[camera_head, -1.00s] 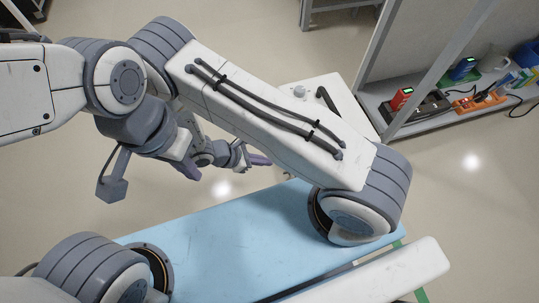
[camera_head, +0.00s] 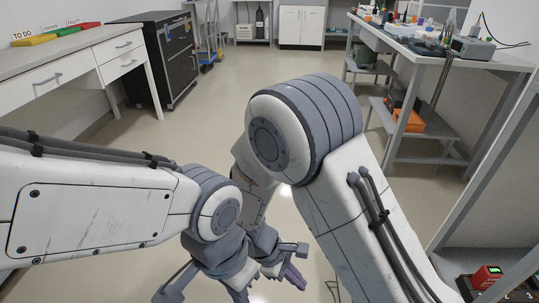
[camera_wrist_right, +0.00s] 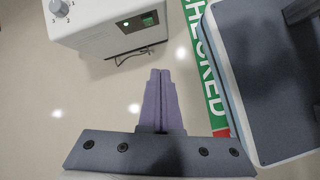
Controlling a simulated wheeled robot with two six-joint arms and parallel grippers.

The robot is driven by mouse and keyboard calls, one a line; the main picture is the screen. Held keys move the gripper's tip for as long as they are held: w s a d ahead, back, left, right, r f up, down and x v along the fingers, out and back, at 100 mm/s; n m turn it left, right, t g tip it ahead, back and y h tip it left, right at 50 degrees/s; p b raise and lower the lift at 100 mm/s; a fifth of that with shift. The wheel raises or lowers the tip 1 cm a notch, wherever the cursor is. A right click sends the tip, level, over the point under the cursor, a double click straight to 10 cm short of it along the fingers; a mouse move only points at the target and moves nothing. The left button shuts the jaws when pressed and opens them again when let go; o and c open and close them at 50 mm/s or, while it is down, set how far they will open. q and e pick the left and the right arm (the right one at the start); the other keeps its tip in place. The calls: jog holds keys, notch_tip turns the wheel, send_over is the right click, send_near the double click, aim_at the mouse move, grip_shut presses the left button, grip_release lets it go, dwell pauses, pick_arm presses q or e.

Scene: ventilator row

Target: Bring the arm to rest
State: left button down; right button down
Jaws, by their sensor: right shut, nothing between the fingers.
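My right arm bends at a large elbow in the middle of the head view and its forearm hangs down behind it. My right gripper (camera_head: 294,277) is low in the middle of the head view. In the right wrist view its purple fingers (camera_wrist_right: 159,88) are pressed together, with nothing between them, over the floor. My left arm comes in from the left. My left gripper (camera_head: 240,295) is partly seen at the bottom edge, and its jaw opening cannot be made out.
A white device (camera_wrist_right: 112,27) with a green screen and a green CHECKED strip (camera_wrist_right: 205,75) show in the wrist view. A drawer desk (camera_head: 85,62) stands left, a black cabinet (camera_head: 165,60) beyond it, a crowded workbench (camera_head: 445,55) right. The middle floor (camera_head: 270,60) is clear.

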jog(key=s+a+r+m+t+y+p, duration=0.1)
jog(key=s+r+m+y, duration=0.3)
jog(key=r, duration=0.5)
jog(key=s+a+r+m+y+p, duration=0.1)
jog(key=s+r+m+y, duration=0.15)
jog(key=s+r, duration=0.6)
notch_tip(320, 180, up, 39)
jog(key=w+p, duration=0.2)
jog(key=p, duration=3.5)
jog(key=shift+n+y, duration=0.35)
jog(key=shift+y, duration=0.1)
